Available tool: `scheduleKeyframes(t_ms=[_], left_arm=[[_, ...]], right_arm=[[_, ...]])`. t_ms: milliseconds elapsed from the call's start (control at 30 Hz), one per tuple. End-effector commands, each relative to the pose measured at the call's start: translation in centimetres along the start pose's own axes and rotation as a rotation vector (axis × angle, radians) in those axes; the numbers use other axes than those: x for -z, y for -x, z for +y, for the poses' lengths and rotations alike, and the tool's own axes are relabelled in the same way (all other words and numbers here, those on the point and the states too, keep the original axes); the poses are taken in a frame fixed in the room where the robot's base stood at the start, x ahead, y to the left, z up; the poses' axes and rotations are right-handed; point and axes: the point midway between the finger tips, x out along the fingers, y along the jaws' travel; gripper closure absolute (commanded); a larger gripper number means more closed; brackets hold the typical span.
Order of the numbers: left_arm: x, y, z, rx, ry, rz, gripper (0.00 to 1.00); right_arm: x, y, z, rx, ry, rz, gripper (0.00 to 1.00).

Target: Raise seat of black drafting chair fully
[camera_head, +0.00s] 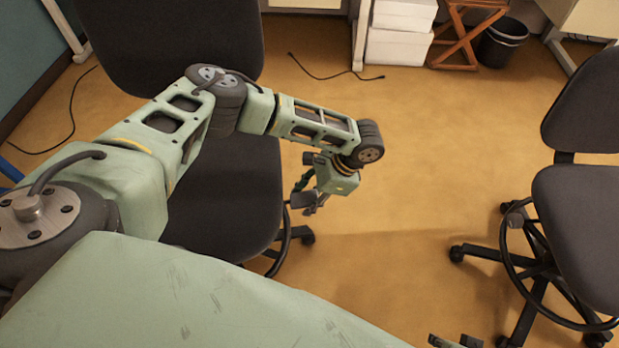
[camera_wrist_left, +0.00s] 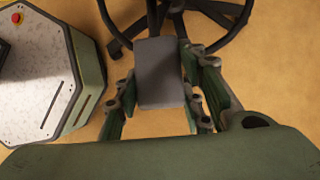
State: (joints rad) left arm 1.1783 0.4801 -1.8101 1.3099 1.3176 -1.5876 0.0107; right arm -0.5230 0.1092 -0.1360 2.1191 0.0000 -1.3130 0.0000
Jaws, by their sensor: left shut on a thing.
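The black drafting chair stands at the left in the head view, with its backrest (camera_head: 175,40) and its seat (camera_head: 225,205) partly behind my left arm. My left gripper (camera_head: 306,200) is beside the seat's right edge, pointing down. It is shut on a grey paddle, which looks like the chair's height lever (camera_wrist_left: 158,75); the paddle sits between the fingers in the left wrist view. The chair's dark foot ring and base legs (camera_wrist_left: 205,15) show beyond it. Only the tips of my right gripper (camera_head: 455,342) show at the bottom edge of the head view.
White boxes (camera_head: 400,35), a wooden stand (camera_head: 465,30) and a black bin (camera_head: 502,42) are at the back. A cable (camera_head: 330,75) lies on the floor. The middle floor is clear.

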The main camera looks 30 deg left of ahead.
Motion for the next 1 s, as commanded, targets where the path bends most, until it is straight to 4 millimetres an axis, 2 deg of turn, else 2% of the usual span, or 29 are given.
scheduleKeyframes(t_ms=[467, 1000], left_arm=[[-0.3, 0.4, 0.0, -0.001, 0.002, -0.002, 0.78], [-0.5, 0.8, 0.0, -0.001, 0.002, -0.002, 0.78]], right_arm=[[-1.0, -1.8, -0.1, 0.002, 0.004, -0.018, 0.6], [-1.1, -3.8, 0.0, 0.0, 0.006, -0.016, 0.6]])
